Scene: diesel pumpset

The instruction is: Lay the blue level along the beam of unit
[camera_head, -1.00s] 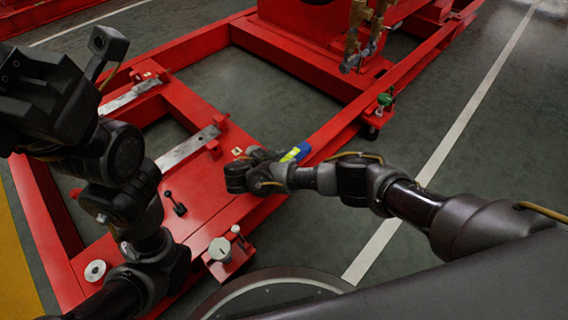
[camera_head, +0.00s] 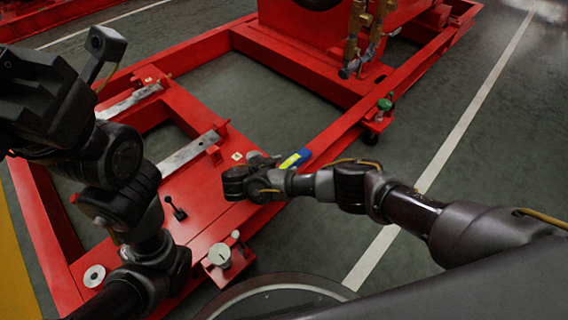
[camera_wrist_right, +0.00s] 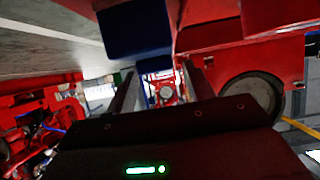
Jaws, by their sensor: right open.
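The blue level (camera_head: 296,158), blue with a yellow-green part, lies on the red beam (camera_head: 335,127) of the unit's frame, close to the frame's near right corner. My right gripper (camera_head: 262,160) is just left of the level in the head view, low over the red frame. In the right wrist view its two fingers (camera_wrist_right: 158,88) are apart, and a dark blue block (camera_wrist_right: 134,30), seemingly the level, shows ahead and above them. I cannot tell whether they touch it. My left gripper (camera_head: 45,95) is raised at the far left; its fingertips are not clear.
Two grey metal strips (camera_head: 188,152) lie across the red frame at left. A black lever (camera_head: 175,208) and a round pale cap (camera_head: 219,254) stand near the front. A green-topped fitting (camera_head: 384,104) sits beside the right beam. The floor right of the beam is open.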

